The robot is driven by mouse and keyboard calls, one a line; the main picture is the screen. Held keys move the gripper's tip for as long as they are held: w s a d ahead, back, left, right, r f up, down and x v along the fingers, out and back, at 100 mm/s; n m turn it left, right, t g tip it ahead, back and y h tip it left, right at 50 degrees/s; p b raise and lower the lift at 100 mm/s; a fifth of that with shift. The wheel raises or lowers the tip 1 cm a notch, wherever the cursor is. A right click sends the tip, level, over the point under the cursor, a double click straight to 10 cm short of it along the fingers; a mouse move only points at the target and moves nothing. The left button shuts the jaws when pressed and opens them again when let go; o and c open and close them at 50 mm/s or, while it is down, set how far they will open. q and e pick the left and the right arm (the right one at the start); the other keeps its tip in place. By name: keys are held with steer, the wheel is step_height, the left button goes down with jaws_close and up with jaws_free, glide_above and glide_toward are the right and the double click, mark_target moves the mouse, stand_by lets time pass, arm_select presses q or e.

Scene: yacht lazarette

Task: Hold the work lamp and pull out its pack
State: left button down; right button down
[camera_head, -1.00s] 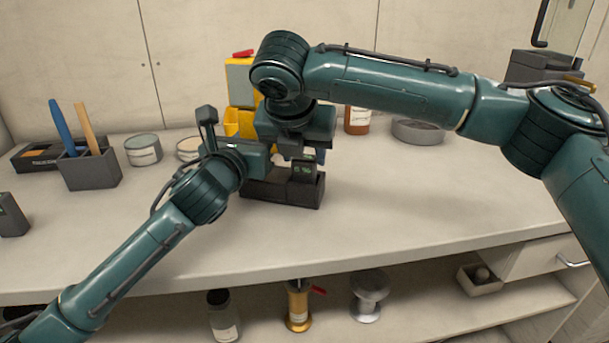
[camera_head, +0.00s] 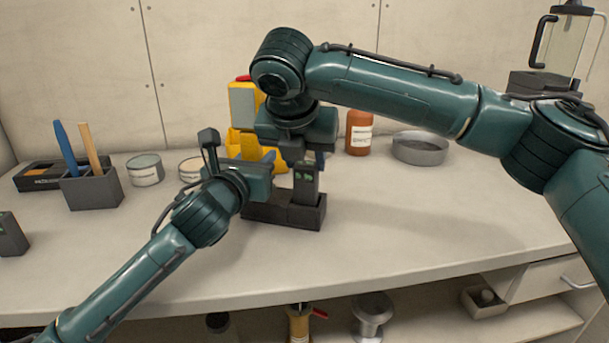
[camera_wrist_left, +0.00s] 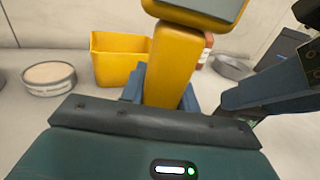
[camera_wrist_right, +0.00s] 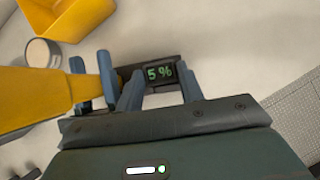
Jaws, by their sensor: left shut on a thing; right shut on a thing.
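The work lamp (camera_head: 243,98) is yellow with a grey panel head, standing upright behind my grippers. My left gripper (camera_wrist_left: 163,95) is shut on its yellow stem, blue fingers on either side. My right gripper (camera_wrist_right: 158,92) is shut on the dark pack (camera_wrist_right: 160,72), whose display reads 5 % in green. In the right wrist view the pack is close beside the stem and left fingers. Whether it is still partly seated in the lamp I cannot tell. In the head view my right gripper's fingers are largely hidden by its wrist.
A dark dock (camera_head: 270,210) stands in front, with a dark block (camera_head: 305,187) bearing green digits at its right end. A yellow bin (camera_wrist_left: 120,60), a tin (camera_head: 145,170) and a pen holder (camera_head: 91,188) stand left.

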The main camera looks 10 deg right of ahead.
step_height(320, 180, up, 7)
arm_select(q)
steer(key=c, duration=1)
jaws_free()
steer(key=shift+o, duration=0.2)
steer(key=v, duration=1.2)
steer(key=o, duration=0.8)
steer(key=shift+c, duration=0.2)
steer(key=shift+s, duration=0.1)
